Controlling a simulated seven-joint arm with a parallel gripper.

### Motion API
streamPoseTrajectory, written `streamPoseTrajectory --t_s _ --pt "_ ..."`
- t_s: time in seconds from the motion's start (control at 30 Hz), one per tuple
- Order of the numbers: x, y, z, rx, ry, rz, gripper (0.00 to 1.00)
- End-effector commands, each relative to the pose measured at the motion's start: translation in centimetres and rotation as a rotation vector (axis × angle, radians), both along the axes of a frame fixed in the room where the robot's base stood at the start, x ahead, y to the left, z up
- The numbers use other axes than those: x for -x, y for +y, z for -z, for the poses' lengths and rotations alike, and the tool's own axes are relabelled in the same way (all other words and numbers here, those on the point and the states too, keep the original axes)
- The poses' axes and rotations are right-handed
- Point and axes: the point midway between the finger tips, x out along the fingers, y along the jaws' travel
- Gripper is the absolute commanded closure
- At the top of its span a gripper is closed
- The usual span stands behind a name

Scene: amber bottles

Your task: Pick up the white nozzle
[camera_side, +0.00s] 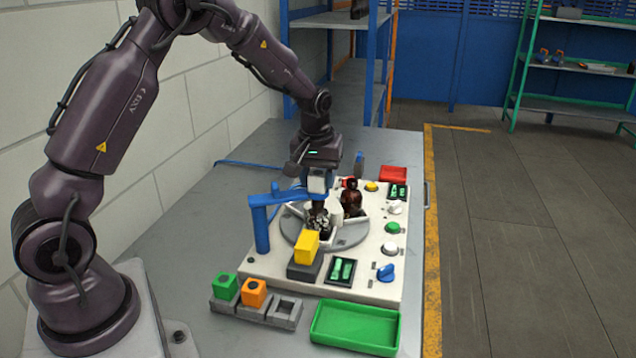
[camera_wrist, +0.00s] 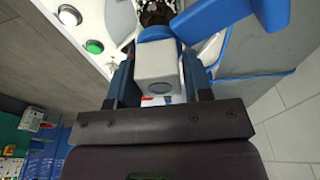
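The white nozzle (camera_side: 318,182) is a pale block with blue at its lower end. It sits at the end of a blue post-and-arm stand (camera_side: 262,222), above the round grey turntable (camera_side: 345,240). My gripper (camera_side: 319,168) points down over it. In the wrist view the white block (camera_wrist: 157,72) lies between the two fingers of my gripper (camera_wrist: 158,85), close to both. I cannot tell whether the fingers press on it. The blue arm of the stand (camera_wrist: 225,14) still reaches the nozzle. An amber bottle (camera_side: 352,199) stands on the turntable, and something dark shows below the nozzle.
The white panel (camera_side: 375,275) carries knobs and buttons, including a green button (camera_side: 392,227) and a blue knob (camera_side: 386,272). A yellow block (camera_side: 306,246) stands before the turntable. Green (camera_side: 355,330) and red trays (camera_side: 393,174) and coloured blocks (camera_side: 254,291) lie around it.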

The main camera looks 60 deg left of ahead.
Motion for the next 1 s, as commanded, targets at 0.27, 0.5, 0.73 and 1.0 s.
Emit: streamPoseTrajectory --t_s 0.27,0.5,0.73,1.0 --pt "0.0 0.0 0.0 0.0 0.0 0.0 0.85" --pt "0.0 0.0 -0.5 -0.001 -0.001 0.0 0.85" --pt "-0.1 0.0 -3.3 -0.001 -0.004 0.0 0.85" --pt "4.8 -1.7 -9.4 -0.001 -0.008 0.002 0.85"
